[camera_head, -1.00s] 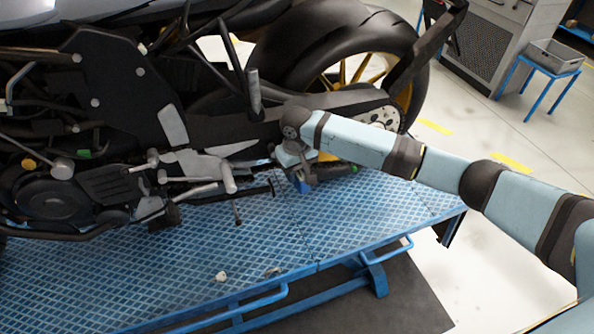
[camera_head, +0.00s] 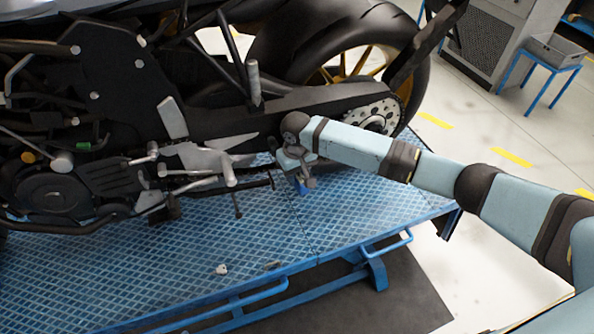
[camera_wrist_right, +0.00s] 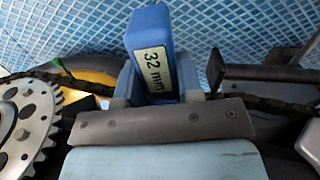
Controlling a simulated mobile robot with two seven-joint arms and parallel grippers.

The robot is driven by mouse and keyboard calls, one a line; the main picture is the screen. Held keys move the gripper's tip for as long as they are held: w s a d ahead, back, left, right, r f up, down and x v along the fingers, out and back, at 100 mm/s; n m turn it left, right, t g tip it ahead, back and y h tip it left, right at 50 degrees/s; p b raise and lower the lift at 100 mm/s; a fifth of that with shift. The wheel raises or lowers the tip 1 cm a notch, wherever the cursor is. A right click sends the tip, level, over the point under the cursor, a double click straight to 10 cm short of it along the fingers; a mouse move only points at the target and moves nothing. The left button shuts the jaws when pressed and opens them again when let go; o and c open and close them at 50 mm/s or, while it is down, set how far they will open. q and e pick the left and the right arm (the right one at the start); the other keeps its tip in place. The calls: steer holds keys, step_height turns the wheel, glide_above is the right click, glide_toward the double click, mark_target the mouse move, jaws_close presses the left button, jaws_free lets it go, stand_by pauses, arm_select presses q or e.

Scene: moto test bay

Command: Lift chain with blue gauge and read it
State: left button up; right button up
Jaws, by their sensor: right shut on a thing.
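The blue gauge (camera_wrist_right: 152,62) shows in the wrist view with a white label reading "32 mm". My right gripper (camera_head: 300,178) is shut on it, with a finger on each side. In the head view only a small blue part of the gauge (camera_head: 303,188) shows below the gripper. The dark chain (camera_wrist_right: 38,79) runs in from the left past the toothed sprocket (camera_wrist_right: 22,128), and a stretch shows again at the right. The gripper hides the chain's middle, so I cannot tell whether gauge and chain touch. My left gripper is not in view.
The motorcycle (camera_head: 120,95) stands on the blue lift platform (camera_head: 330,225). A thin stand or pedal bar (camera_head: 237,205) lies just left of my gripper. The rear sprocket (camera_head: 372,117) and tyre are behind my arm. The platform's right part is clear.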

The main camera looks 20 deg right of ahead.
steer(key=s, duration=0.8)
steer(key=shift+d+p, duration=0.15)
steer(key=shift+p, duration=0.15)
stand_by(0.6)
stand_by(0.5)
steer(key=s+d+r+m, duration=0.1)
steer(key=s+d+r, duration=0.1)
steer(key=r, duration=0.5)
steer(key=s+d+r, duration=0.2)
steer(key=s+r, duration=0.1)
steer(key=r, duration=0.4)
steer(key=shift+s+d+r+m, duration=0.2)
steer(key=shift+d+r+m, duration=0.1)
steer(key=shift+r+m, duration=0.1)
steer(key=shift+f, duration=0.1)
steer(key=shift+d, duration=0.1)
